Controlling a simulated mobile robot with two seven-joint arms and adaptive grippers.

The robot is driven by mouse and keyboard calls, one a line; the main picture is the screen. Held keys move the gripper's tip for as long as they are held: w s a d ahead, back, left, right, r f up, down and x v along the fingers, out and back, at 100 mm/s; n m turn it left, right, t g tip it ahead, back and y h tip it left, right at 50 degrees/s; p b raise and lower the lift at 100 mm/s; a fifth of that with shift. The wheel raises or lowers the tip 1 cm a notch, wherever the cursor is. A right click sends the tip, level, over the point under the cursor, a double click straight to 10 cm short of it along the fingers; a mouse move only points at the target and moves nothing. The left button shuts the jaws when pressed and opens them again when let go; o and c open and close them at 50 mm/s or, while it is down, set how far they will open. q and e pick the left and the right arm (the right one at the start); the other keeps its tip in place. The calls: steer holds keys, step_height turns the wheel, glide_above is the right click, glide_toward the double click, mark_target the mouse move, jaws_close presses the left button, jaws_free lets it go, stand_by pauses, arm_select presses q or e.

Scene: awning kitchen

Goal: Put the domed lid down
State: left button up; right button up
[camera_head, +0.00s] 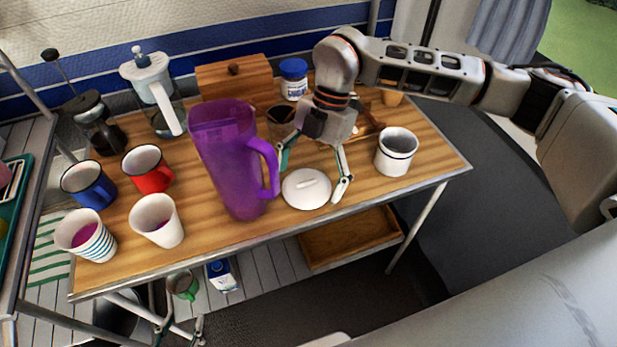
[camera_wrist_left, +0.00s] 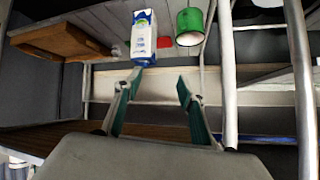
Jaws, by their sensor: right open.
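The domed lid (camera_head: 306,190), white with a bar handle on top, appears to rest on the wooden table (camera_head: 350,205) near its front edge, just right of the purple pitcher (camera_head: 226,150). My right gripper (camera_head: 311,180) is above the lid, its two fingers spread on either side of it. Whether a finger touches the lid I cannot tell. My left gripper (camera_wrist_left: 158,80) is open and empty below table height, facing the lower shelf. A white-and-blue carton (camera_wrist_left: 143,37) and a green mug (camera_wrist_left: 189,25) stand ahead of it.
A white enamel pot (camera_head: 396,153) stands right of the lid. A blue-lidded jar (camera_head: 293,78) and wooden box (camera_head: 233,78) stand behind. Bare table lies right of the lid.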

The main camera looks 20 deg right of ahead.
steer(key=p+v, duration=0.1)
steer(key=v, duration=1.1)
steer(key=shift+a, duration=0.1)
